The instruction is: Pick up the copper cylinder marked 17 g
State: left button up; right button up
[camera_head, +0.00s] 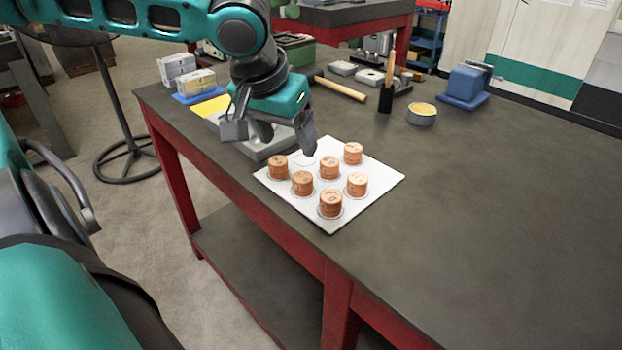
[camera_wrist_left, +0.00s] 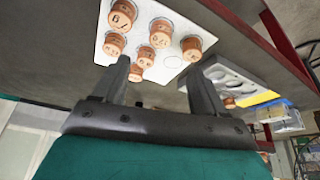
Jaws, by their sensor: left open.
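Several copper cylinders stand upright on a white sheet with printed circles (camera_head: 384,193); the front one (camera_head: 330,204) is nearest the sheet's near corner. Their top marks are too small to read in the head view. In the left wrist view one large-looking cylinder (camera_wrist_left: 122,15) has dark marks on top, seen rotated; I cannot tell which cylinder reads 17 g. My left gripper (camera_head: 271,138) is open and empty, above the area between the sheet and a grey mould base (camera_head: 257,150). Its fingers also show in the left wrist view (camera_wrist_left: 160,68). My right gripper is out of view.
One circle on the sheet (camera_head: 304,159) is empty. A copper piece (camera_wrist_left: 229,102) shows at the grey base in the left wrist view. The table's right side is clear.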

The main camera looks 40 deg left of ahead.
pick_arm(q)
jog(key=b, duration=0.2)
send_near(303, 176)
notch_tip(303, 176, down, 3)
jog(key=shift+w+a+r, duration=0.1)
jog(key=shift+w, duration=0.05)
jog(key=shift+w+f, duration=0.2)
jog(key=shift+f, duration=0.1)
jog(key=shift+w+b+x, duration=0.2)
jog(key=shift+b+x, duration=0.45)
jog(key=shift+x, duration=1.9)
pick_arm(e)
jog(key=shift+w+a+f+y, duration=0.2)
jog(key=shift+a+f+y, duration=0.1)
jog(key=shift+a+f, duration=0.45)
pick_arm(q)
jog(key=shift+r, duration=0.1)
grip_shut()
